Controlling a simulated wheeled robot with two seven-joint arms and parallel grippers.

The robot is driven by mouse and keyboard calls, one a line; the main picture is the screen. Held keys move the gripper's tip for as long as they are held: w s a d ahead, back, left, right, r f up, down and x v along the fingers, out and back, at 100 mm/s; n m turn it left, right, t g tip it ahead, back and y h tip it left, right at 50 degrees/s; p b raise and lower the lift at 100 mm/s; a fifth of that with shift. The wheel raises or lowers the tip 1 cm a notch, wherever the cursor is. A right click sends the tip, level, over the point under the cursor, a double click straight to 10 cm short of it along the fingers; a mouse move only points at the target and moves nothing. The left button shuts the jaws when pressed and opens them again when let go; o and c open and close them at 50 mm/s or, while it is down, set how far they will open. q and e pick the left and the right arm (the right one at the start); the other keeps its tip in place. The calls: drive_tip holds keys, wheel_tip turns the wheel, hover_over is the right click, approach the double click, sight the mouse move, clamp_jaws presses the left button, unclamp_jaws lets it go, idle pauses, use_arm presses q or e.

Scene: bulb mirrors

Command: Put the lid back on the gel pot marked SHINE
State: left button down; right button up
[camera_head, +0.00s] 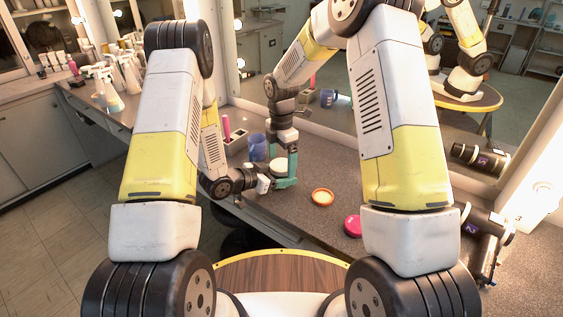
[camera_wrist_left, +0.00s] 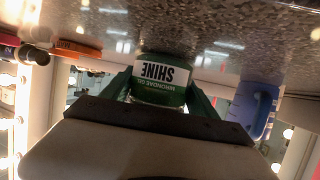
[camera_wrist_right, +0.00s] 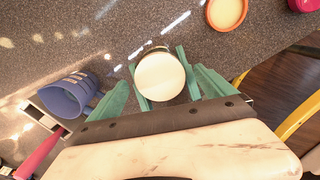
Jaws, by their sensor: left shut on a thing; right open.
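The green pot with a white label marked SHINE (camera_wrist_left: 162,78) is between the fingers of my left gripper (camera_head: 279,183), which is shut on it, close to the counter; the left wrist view is upside down. A round cream disc (camera_wrist_right: 160,76) tops the pot; I cannot tell whether it is gel or a cover. My right gripper (camera_head: 284,160) is open just above the pot, its fingers either side of it. An orange round piece with a pale inside (camera_head: 322,197) lies on the counter to the right, perhaps an upturned lid. A pink round lid-like piece (camera_head: 352,226) lies farther right.
A blue mug (camera_head: 257,148) stands just behind the pot, beside a grey box with a pink bottle (camera_head: 227,128). A mirror (camera_head: 325,100) backs the counter. Counter around the orange piece is clear.

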wheel_tip(320, 180, up, 4)
drive_tip(key=shift+f, duration=0.1)
drive_tip(key=shift+o, duration=0.7)
wheel_tip(320, 180, up, 12)
idle(0.4)
use_arm(q)
drive_tip(key=shift+c, duration=0.7)
unclamp_jaws()
